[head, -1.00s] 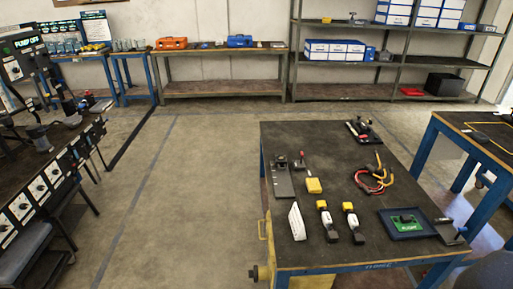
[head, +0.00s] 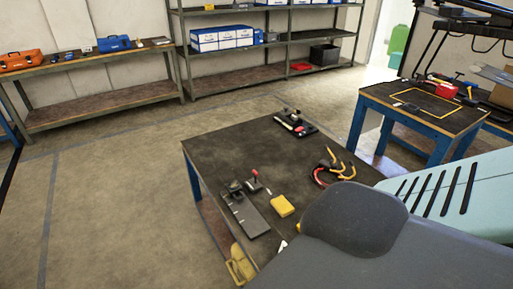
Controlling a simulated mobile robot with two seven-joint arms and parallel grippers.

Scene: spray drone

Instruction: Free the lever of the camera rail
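A flat grey rail-like plate (head: 246,216) lies on the near-left part of the dark workbench (head: 225,153). A small black block (head: 235,187) sits at its far end. Just right of this block stands a small lever with a red knob (head: 254,173), upright; I cannot tell whether it is joined to the plate. A second dark fixture (head: 294,124) with a red part lies at the bench's far edge. I cannot tell for certain which is the camera rail. Neither of my grippers is in view.
A yellow box (head: 282,206) lies right of the plate. Red and yellow cables (head: 334,168) lie farther right. A large grey and pale-blue part, probably my arm, hides the bench's near right. A blue-legged table (head: 405,112) stands behind right. Floor left of the bench is clear.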

